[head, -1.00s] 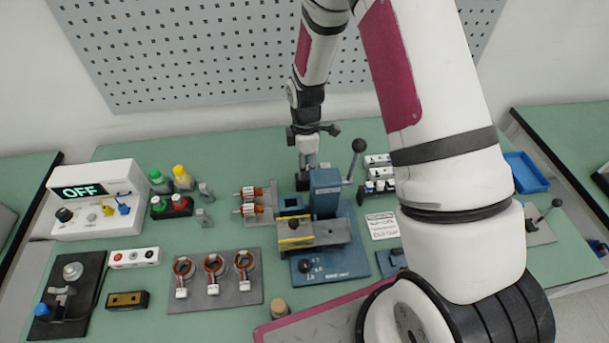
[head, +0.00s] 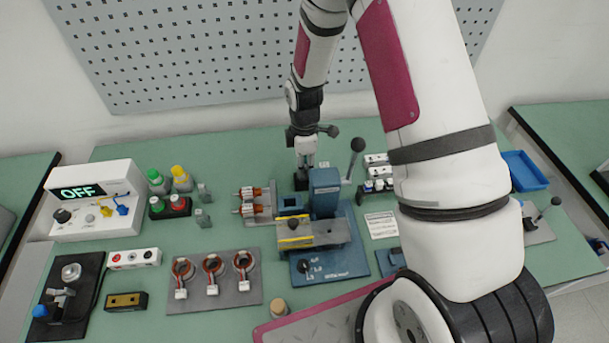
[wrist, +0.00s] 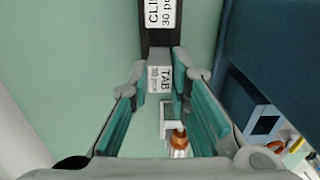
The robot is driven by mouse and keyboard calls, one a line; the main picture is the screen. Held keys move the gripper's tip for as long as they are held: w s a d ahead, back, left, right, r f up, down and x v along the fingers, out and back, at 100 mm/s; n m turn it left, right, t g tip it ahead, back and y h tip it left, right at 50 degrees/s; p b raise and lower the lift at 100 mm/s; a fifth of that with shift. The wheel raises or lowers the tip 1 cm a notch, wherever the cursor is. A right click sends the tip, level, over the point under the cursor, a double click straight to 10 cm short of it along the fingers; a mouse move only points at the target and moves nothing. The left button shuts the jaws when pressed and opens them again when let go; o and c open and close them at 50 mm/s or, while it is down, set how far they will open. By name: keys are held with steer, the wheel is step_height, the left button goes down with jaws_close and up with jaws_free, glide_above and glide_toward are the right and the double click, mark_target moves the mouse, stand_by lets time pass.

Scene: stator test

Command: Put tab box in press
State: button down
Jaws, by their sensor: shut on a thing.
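The tab box (wrist: 160,80) is a small grey box with a white TAB label. In the wrist view it sits between the fingertips of my gripper (wrist: 160,72), which is shut on it. In the head view my gripper (head: 306,164) points down behind the blue press (head: 325,190), at the back of the bench; the box is too small to make out there. The press has a lever with a dark knob and a grey plate with yellow strips at its front. In the wrist view part of the dark blue press body (wrist: 262,55) shows at right.
Copper-wound rotors (head: 250,200) lie left of the press. Small bins (head: 378,172) stand right of its lever. Stators (head: 213,275) lie in front left.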

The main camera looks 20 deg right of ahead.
steer(key=shift+r+p, duration=0.55)
steer(key=shift+r, duration=1.45)
steer(key=shift+r, duration=0.1)
